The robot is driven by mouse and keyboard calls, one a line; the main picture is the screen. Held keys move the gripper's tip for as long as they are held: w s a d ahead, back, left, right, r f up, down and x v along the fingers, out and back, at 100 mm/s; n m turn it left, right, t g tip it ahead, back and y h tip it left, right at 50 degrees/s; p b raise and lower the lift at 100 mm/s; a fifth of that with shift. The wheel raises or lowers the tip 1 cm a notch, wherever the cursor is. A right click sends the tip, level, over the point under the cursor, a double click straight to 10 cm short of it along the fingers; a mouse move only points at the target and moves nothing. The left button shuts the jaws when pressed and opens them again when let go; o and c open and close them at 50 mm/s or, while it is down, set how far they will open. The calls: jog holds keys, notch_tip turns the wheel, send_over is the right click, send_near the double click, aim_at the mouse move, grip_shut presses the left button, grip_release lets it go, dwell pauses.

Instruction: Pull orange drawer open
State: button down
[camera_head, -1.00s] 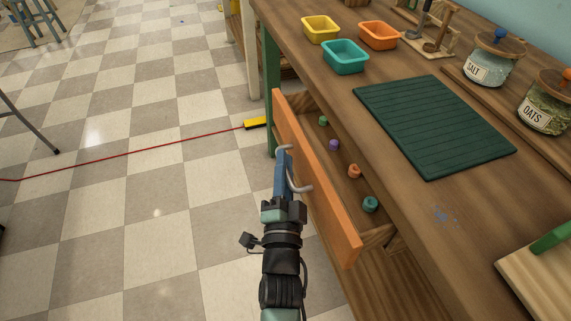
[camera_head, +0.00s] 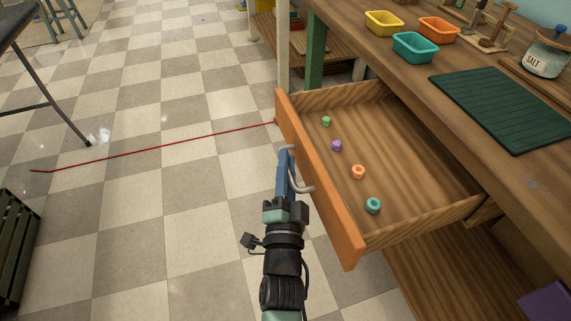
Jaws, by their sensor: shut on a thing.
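The orange drawer (camera_head: 328,195) stands well out from the wooden workbench, with its wooden inside in plain view. Its handle (camera_head: 301,188) is a grey curved bar on the outer face of the orange front. My gripper (camera_head: 286,165) is at this handle, shut on it, on the floor side of the front. The fingers hide part of the handle. Inside the drawer lie small pegs: green (camera_head: 326,121), purple (camera_head: 337,146), orange (camera_head: 358,172) and teal (camera_head: 373,205).
On the bench top are yellow (camera_head: 384,23), orange (camera_head: 438,30) and teal (camera_head: 415,47) trays, a dark green mat (camera_head: 510,110) and a salt jar (camera_head: 545,53). A red cord (camera_head: 150,151) crosses the checkered floor. A green slatted crate (camera_head: 17,250) stands at the left.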

jog(key=shift+d, duration=0.1)
jog(key=c, duration=1.2)
grip_release()
jog(key=shift+o, duration=0.2)
jog(key=p+v, duration=0.1)
jog(key=v, duration=1.2)
